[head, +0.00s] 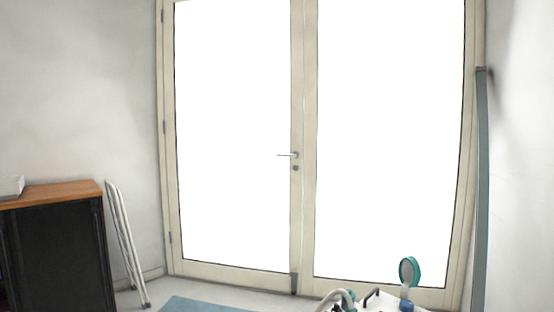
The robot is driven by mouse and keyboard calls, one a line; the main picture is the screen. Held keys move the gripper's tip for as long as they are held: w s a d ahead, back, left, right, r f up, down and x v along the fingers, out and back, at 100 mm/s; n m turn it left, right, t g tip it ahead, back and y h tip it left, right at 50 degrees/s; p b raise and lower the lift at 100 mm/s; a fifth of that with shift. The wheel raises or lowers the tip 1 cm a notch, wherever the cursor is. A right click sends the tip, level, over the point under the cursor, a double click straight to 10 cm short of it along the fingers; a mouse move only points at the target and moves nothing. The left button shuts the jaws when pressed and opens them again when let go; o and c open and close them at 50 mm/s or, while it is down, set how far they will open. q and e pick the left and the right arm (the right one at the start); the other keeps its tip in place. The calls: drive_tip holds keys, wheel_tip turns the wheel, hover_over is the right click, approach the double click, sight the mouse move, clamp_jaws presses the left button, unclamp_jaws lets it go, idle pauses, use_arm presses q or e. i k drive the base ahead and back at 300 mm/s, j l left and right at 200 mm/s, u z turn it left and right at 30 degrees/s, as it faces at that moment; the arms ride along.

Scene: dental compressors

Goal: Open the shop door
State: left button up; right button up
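The shop door (298,80) is a double door with cream frames and large bright white panes, straight ahead in the head view. Both leaves look closed, meeting at the middle stile. A metal lever handle (288,155) sits on the left leaf at the middle, pointing left. A keyhole plate (295,168) is just below it. Hinges show on the left edge of the left leaf. A dark bolt or fitting (294,283) is at the foot of the middle stile. Neither of my grippers is in view.
A black cabinet (55,255) with a wooden top stands at left. A folded white frame (126,245) leans on the wall beside it. A blue mat (205,305) lies before the door. Equipment with a green-rimmed round gauge (409,271) stands at lower right. A blue-grey post (482,190) leans at right.

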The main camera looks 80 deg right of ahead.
sight(234, 70)
drive_tip(key=z, duration=2.25)
drive_tip(key=i+u, duration=0.25)
drive_tip(key=i, duration=1.2)
drive_tip(key=i+j+z, duration=0.3)
drive_tip(key=i, duration=0.35)
drive_tip(key=i+j+z, duration=0.25)
drive_tip(key=i, duration=0.35)
drive_tip(key=i+j+z, duration=0.3)
drive_tip(key=i+j, duration=0.15)
drive_tip(key=i, duration=0.15)
